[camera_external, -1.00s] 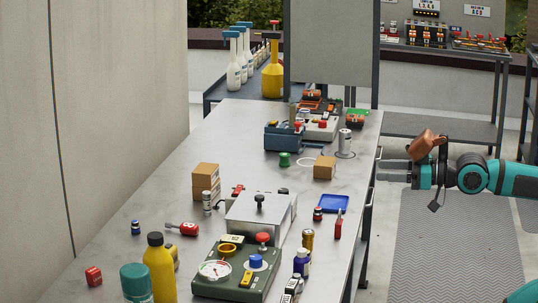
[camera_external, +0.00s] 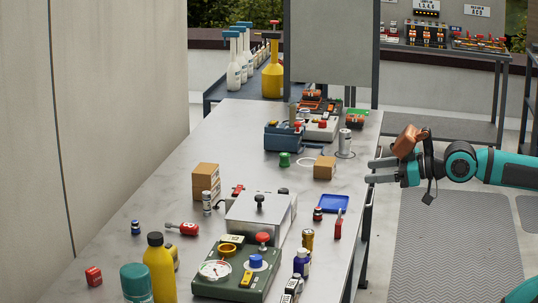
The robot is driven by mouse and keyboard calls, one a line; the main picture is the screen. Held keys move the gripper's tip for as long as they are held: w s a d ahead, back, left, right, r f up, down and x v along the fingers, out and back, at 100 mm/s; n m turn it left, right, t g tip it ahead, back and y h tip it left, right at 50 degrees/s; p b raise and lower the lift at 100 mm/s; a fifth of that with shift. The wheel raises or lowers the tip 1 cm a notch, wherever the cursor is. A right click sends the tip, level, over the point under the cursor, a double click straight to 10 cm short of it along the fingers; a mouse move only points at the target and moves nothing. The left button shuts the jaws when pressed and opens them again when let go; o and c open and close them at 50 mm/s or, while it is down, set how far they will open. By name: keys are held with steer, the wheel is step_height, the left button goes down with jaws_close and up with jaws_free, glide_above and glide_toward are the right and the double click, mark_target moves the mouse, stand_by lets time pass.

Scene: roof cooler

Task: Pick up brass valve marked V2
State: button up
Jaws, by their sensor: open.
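No marking V2 is legible, so I cannot tell for sure which thing is the brass valve. A small upright gold-coloured cylinder (camera_external: 308,240) stands on the table right of the green panel and could be it. A yellow ring-shaped fitting (camera_external: 228,247) on the green panel is another brassy part. My gripper (camera_external: 371,170) is open and empty at the table's right edge, its fingers pointing left. It is well behind and right of the gold cylinder, touching nothing that I can see.
The long grey table (camera_external: 165,200) is crowded in front: a green panel (camera_external: 250,285) with gauge and knobs, a grey metal box (camera_external: 258,215), a yellow bottle (camera_external: 160,270). A blue tray (camera_external: 333,204) and cardboard box (camera_external: 324,168) are nearer my gripper. The far left tabletop is clear.

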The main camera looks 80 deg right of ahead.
steer(key=w+d+f+n+g, duration=0.3)
steer(key=w+d+g, duration=0.1)
steer(key=w+g, duration=0.25)
steer(key=n+g+y, duration=0.4)
steer(key=n+g, duration=0.1)
steer(key=g, duration=0.1)
glide_toward(310, 231)
steer(key=x, duration=1.1)
steer(key=shift+w+f, duration=0.1)
steer(key=shift+f, duration=0.25)
